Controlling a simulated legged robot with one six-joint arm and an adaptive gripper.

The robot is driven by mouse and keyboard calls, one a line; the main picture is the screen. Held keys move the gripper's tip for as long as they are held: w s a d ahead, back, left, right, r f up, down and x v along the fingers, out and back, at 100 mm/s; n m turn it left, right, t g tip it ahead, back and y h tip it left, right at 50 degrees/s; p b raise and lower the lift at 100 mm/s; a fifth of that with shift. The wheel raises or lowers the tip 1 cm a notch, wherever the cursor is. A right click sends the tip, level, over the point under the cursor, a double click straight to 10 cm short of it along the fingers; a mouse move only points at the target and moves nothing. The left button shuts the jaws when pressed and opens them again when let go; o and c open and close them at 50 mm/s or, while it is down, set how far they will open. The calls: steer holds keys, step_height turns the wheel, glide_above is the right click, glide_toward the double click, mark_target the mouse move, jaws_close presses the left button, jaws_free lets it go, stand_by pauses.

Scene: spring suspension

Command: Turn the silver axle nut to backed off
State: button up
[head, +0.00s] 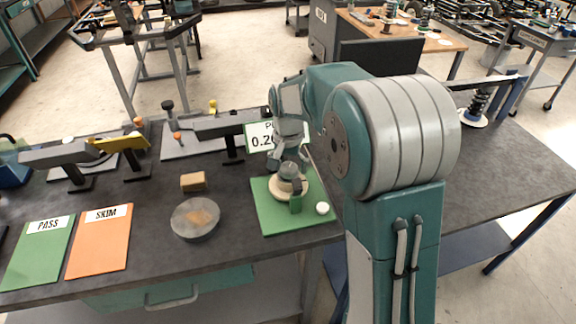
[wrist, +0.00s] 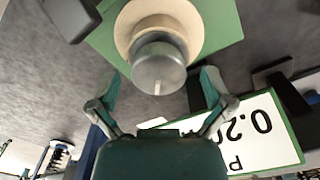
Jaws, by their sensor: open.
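The silver axle nut (wrist: 158,70) is a round grey cylinder with a short white mark on its near edge in the wrist view. It sits on a cream round base (wrist: 128,30) over a green plate (wrist: 226,22). In the head view the nut (head: 289,170) shows small on the green plate (head: 268,218). My gripper (wrist: 161,80) is open, with one finger to each side of the nut and a visible gap on both sides. It holds nothing. In the head view my gripper is small above the nut and its fingers are hard to make out.
A grey disc (head: 195,218), a tan block (head: 193,181) and PASS (head: 40,252) and SKIM (head: 100,242) cards lie left. A small white knob (head: 322,208) is on the plate's right.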

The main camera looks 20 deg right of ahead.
steer(key=c, duration=1.1)
steer(key=shift+n, duration=0.3)
steer(key=n, duration=0.3)
steer(key=shift+f, duration=0.1)
steer(key=shift+n, duration=2.1)
steer(key=o, duration=1.1)
